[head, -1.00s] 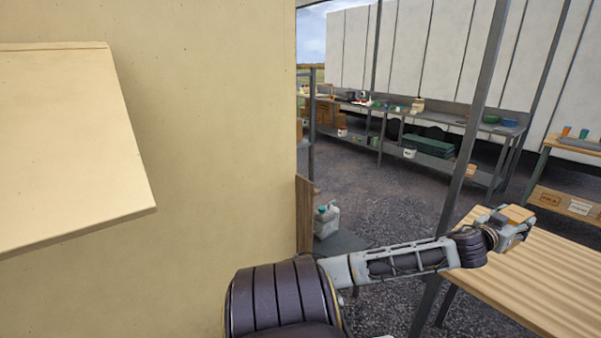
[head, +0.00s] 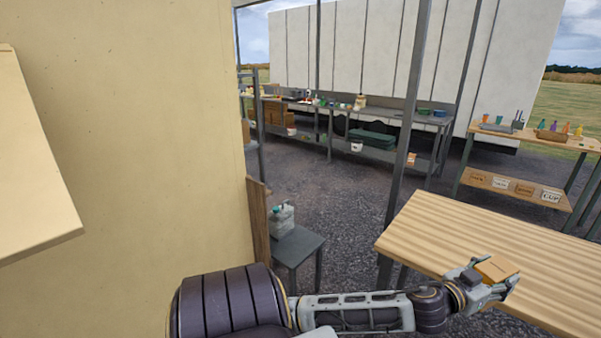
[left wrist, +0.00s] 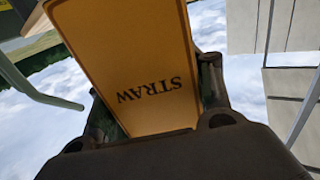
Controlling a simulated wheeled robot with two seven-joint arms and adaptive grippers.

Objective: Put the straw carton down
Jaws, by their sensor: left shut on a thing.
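The straw carton is an orange-yellow box (head: 496,268) marked "STRAW", and the lettering shows upside down in the left wrist view (left wrist: 135,50). My left gripper (head: 500,284) is shut on it, with a finger on either side of the carton. In the head view, gripper and carton appear over the near part of a striped wooden table (head: 470,240). I cannot tell whether the carton touches the tabletop. The left arm reaches in from the bottom. My right gripper is not in view.
A large beige wall (head: 160,110) fills the left. A small grey stand with a jerrycan (head: 282,221) is left of the table. A shelf table with bottles and boxes (head: 525,188) stands behind. The visible tabletop looks bare.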

